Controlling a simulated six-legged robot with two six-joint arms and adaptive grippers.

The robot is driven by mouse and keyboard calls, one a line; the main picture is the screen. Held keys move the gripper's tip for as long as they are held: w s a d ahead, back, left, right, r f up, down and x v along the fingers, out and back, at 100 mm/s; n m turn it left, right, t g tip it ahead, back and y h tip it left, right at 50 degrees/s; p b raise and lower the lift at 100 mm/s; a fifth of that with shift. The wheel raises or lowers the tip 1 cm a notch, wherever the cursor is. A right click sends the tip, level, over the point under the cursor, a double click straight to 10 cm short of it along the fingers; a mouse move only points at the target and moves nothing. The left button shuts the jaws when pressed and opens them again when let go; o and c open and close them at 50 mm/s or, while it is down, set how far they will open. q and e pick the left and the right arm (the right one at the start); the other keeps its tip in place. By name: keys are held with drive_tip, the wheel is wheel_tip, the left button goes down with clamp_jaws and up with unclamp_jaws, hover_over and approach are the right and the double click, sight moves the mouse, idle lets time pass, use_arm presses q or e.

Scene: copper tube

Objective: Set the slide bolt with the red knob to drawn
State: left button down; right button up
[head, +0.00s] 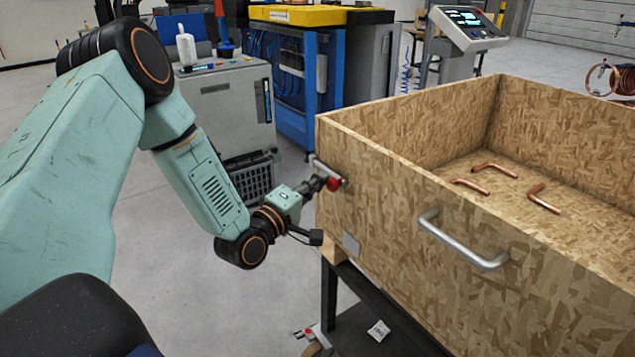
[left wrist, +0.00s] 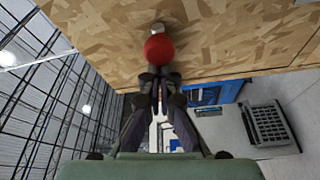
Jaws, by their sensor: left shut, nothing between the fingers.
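The slide bolt's red knob (head: 333,184) sits near the upper left corner of the wooden crate's front wall (head: 390,215). Part of its metal bolt (head: 325,168) shows beside the knob. My left gripper (head: 318,184) is shut and empty, with its fingertips right at the knob's left side. In the left wrist view, the red knob (left wrist: 158,47) stands just beyond the closed fingertips (left wrist: 160,72), in front of the wood. I cannot tell whether they touch. The fingers hide part of the bolt, so its position is unclear. My right gripper is not in view.
A metal handle (head: 462,243) sticks out of the crate's front wall. Several bent copper tubes (head: 543,199) lie inside the crate. A grey cabinet (head: 228,105) and a blue workbench (head: 290,85) stand behind. The floor left of the crate is open.

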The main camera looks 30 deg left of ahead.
sight(337, 186)
use_arm(q)
drive_tip(key=shift+d, duration=0.1)
drive_tip(key=d, duration=0.1)
drive_tip(key=s+d+b, duration=0.2)
drive_tip(key=shift+d, duration=0.4)
drive_tip(key=shift+d, duration=0.15)
drive_tip(key=shift+w, duration=0.1)
